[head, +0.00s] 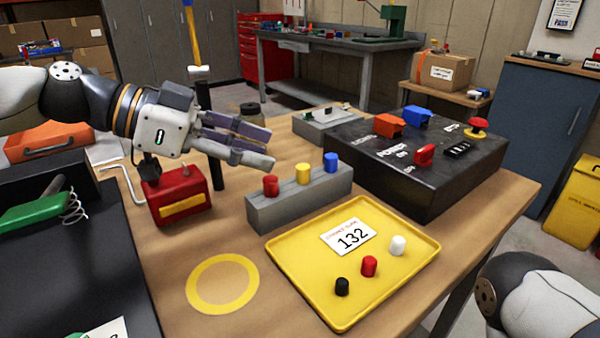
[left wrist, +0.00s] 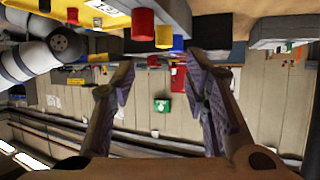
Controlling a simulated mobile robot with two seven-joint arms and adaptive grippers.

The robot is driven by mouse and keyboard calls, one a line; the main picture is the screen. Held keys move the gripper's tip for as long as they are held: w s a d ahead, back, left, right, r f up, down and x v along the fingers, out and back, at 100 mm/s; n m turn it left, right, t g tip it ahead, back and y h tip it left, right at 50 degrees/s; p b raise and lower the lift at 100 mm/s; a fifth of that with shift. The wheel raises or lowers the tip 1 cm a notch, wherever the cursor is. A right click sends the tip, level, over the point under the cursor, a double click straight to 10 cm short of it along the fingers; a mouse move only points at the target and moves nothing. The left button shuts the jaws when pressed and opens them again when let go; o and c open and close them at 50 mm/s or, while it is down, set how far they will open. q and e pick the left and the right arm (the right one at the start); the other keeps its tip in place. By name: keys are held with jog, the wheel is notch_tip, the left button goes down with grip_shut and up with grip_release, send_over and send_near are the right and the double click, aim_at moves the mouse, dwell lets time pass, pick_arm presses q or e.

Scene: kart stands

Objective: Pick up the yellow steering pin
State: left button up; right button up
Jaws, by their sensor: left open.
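The yellow steering pin (head: 303,173) stands upright in the middle of a grey block (head: 300,200). A red pin (head: 270,186) is to its left and a blue pin (head: 331,162) to its right. My left gripper (head: 268,148) is open and empty, above and behind the red-pin end of the block. Its fingers point right in the head view. In the left wrist view the yellow pin (left wrist: 163,37) shows above the gap between the open fingers (left wrist: 160,78), apart from them. My right arm shows at the lower right of the head view; its gripper is out of view.
A yellow tray (head: 300,275) with black, red and white pegs lies in front of the block. A black control box (head: 400,185) stands behind right. A red box (head: 177,194) sits below my left wrist. The table around the yellow ring (head: 222,258) is clear.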

aim_at(299, 166)
pick_arm(q)
jog(key=x, duration=0.6)
jog(key=shift+w+f, duration=0.3)
grip_shut()
